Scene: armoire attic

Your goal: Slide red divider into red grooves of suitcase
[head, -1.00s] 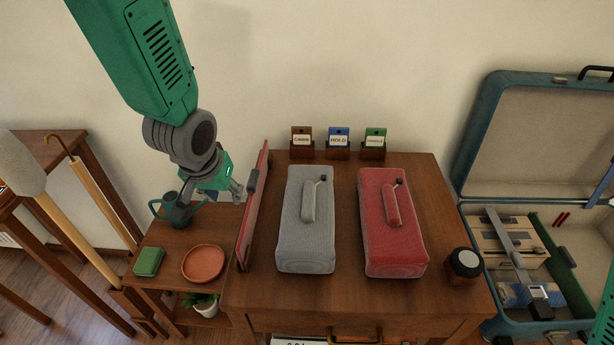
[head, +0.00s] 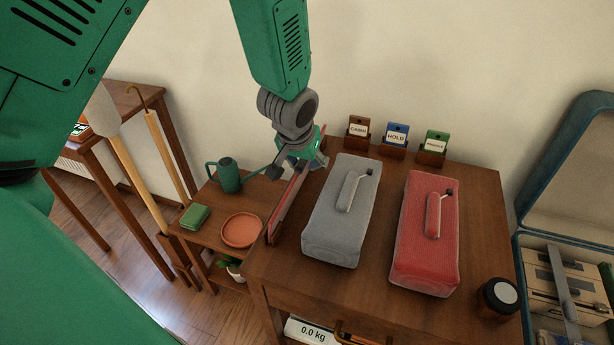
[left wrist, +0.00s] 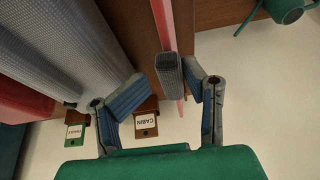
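The red divider (head: 286,208) stands upright on edge at the left side of the wooden cabinet top, left of the grey packing block. Its dark grip (left wrist: 168,76) shows in the left wrist view. My left gripper (head: 297,166) is at the divider's upper far part. In the left wrist view its fingers (left wrist: 163,86) are spread, one on each side of the dark grip, with gaps visible. The blue suitcase (head: 530,225) stands open at the right, cut off by the picture edge; its red grooves are not visible now. My right gripper is out of view.
The grey block (head: 335,225) and red block (head: 418,255) lie on the cabinet top (head: 385,285). A dark round jar (head: 499,298) is near its right edge. A watering can (head: 228,178), terracotta saucer (head: 241,230) and green box (head: 195,216) occupy the lower shelf.

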